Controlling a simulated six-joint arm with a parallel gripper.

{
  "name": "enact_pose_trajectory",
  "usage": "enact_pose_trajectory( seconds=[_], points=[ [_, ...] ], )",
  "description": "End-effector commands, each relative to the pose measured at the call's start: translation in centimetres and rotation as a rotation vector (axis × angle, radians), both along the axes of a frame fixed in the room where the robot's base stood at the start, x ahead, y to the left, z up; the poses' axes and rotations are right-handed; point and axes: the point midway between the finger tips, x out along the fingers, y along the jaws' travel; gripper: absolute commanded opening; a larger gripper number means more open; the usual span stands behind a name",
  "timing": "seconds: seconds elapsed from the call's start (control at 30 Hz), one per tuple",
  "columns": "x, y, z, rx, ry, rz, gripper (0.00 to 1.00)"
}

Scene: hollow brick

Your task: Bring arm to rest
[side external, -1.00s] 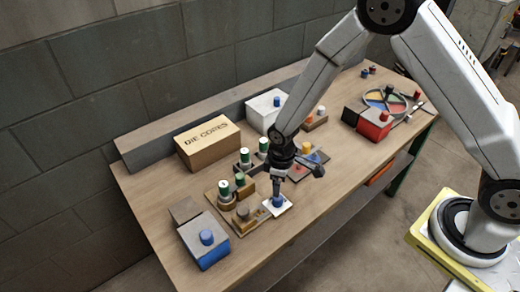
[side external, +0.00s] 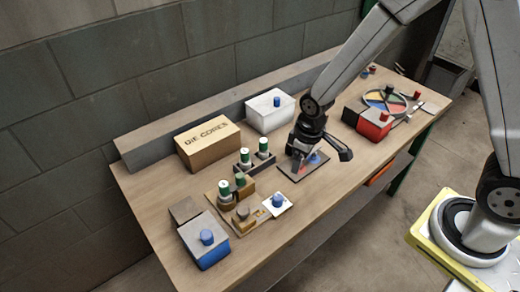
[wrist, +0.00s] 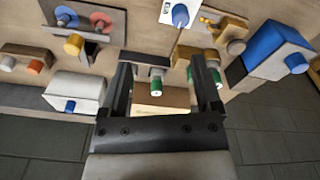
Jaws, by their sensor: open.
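My gripper (side external: 298,163) is open with nothing between its fingers. In the side external view it hangs over a dark plate with coloured discs (side external: 318,167) and hides part of it. In the wrist view the two dark fingers stand apart (wrist: 161,68). A blue knob (side external: 278,200) sits on a white card (side external: 287,208) in front of the gripper, clear of it. The knob (wrist: 180,14) and card also show at the top of the wrist view.
Near my gripper are green-topped cylinders (side external: 263,145), a cardboard "DIE CORES" box (side external: 208,148) and a white box (side external: 265,119). A blue box (side external: 212,256) is at the front left. A red box (side external: 370,128) and divided round tray (side external: 385,101) are at right. The table's front edge is clear.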

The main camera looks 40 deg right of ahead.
Motion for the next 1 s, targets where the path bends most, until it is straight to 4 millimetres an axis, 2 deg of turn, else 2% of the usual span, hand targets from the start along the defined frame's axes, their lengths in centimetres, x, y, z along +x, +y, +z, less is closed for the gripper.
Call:
enact_pose_trajectory(
  seconds=[0.03, 0.2, 0.5, 0.7, 1.0],
  points=[
    [-0.5, -0.5, 1.0, 0.004, -0.013, -0.029, 0.81],
    [-2.5, -2.1, 3.5, 0.015, -0.049, -0.125, 0.81],
    [-6.4, -4.3, 6.8, 0.035, -0.107, -0.283, 0.81],
    [-8.0, -5.0, 7.7, 0.044, -0.130, -0.345, 0.81],
    [-8.4, -5.2, 7.8, 0.046, -0.134, -0.361, 0.81]
  ],
)
